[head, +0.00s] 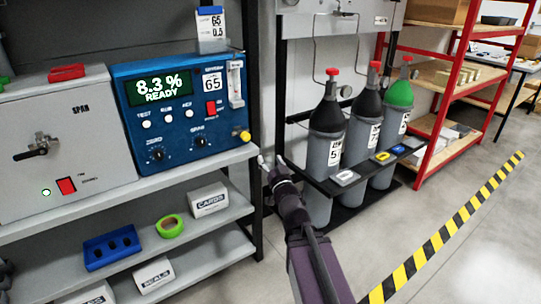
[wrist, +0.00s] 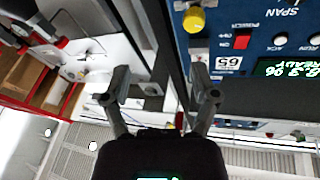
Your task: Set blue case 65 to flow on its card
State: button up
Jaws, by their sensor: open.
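The card (head: 212,30) above the case shows 65 and what looks like 0.5. My gripper (head: 272,162) is open and empty, right of the case's lower right corner and apart from it. In the wrist view the picture is turned over; the case (wrist: 275,45) and yellow knob (wrist: 194,19) lie right of my open gripper (wrist: 159,82).
A grey case (head: 65,135) with a lever stands left of the blue case. Gas cylinders (head: 328,150) stand in a rack to the right. A shelf post (head: 254,190) is close to my gripper. Striped floor tape (head: 445,238) crosses the open floor.

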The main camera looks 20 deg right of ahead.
jog(key=s+a+r+g+p, duration=0.1)
jog(key=s+r+g+p, duration=0.2)
jog(key=s+g+p, duration=0.3)
jog(key=s+a+r+n+g+p, duration=0.1)
jog(key=s+r+g+p, duration=0.3)
jog(key=p, duration=1.2)
jog(key=s+a+r+n+g+h+p, duration=0.1)
jog(key=s+a+r+g+p, duration=0.2)
jog(key=s+g+p, duration=0.5)
jog(key=r+g+p, duration=0.1)
jog(key=g+p, duration=0.1)
jog(key=p, duration=0.1)
jog(key=shift+g, duration=0.3)
dwell(0.7)
jog(key=shift+r, duration=0.15)
dwell(2.9)
